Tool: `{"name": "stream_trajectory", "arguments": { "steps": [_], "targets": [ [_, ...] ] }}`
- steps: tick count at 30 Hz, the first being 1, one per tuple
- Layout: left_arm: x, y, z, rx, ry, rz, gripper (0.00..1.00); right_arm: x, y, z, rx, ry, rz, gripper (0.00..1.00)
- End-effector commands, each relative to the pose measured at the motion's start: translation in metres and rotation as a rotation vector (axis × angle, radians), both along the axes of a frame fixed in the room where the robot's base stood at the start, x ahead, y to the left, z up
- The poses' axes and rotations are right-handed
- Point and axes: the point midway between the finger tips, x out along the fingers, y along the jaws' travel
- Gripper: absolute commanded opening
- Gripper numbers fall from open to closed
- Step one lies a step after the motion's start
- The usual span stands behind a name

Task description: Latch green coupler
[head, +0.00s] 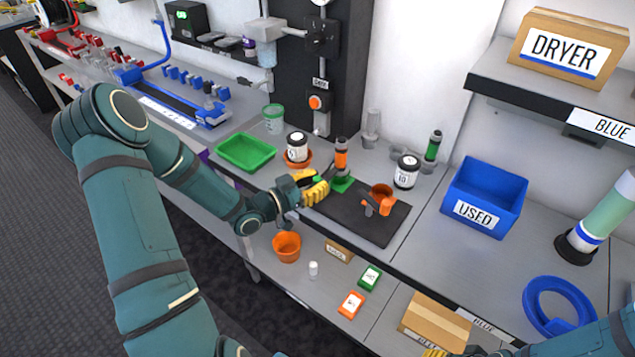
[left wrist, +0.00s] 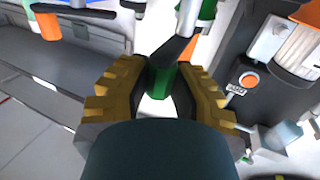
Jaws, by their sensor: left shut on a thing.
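The green coupler (head: 342,183) is at the left back corner of the black mat, below an upright cylinder with an orange band (head: 341,158). My left gripper (head: 325,188), with yellow fingers, reaches it from the left. In the left wrist view, a green part of the coupler (left wrist: 160,82) sits between the two yellow fingers (left wrist: 160,92), with a dark lever-like piece (left wrist: 176,48) just beyond. The fingers are shut on this green part. Whether the latch is closed cannot be told. My right gripper (head: 436,353) barely shows at the bottom edge, its jaws mostly cut off.
The black mat (head: 340,212) also bears an orange fitting (head: 381,196). A green tray (head: 245,151), white jars (head: 297,147) and a blue USED bin (head: 485,196) stand around it. An orange cup (head: 287,246) and small boxes are on the lower shelf.

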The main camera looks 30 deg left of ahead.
Motion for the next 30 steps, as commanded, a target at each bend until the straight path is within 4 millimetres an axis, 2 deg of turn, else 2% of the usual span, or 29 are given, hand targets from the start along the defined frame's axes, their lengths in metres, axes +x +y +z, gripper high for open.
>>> {"name": "stream_trajectory", "arguments": {
  "steps": [14,15,17,26,30],
  "targets": [
    [0.0006,0.0033,0.0003,0.004,0.000,-0.059,0.00,0.0001,0.0000,-0.0005,0.000,0.000,0.000,0.47],
    [0.0005,0.0034,0.0003,0.004,0.000,-0.059,0.34,0.0001,0.0000,-0.0005,0.000,0.000,0.000,0.47],
    [0.0005,0.0034,0.0002,0.003,0.001,-0.059,0.53,0.0001,0.0000,-0.0005,0.000,0.000,0.000,0.47],
    [-0.0001,0.0034,0.0000,0.003,0.001,-0.059,0.53,0.0002,0.0001,-0.0005,0.000,0.000,0.000,0.47],
    [-0.0076,0.0082,0.0000,0.003,0.002,-0.057,0.53,0.0002,0.0001,-0.0005,0.000,0.000,0.000,0.47]
  ]
}}
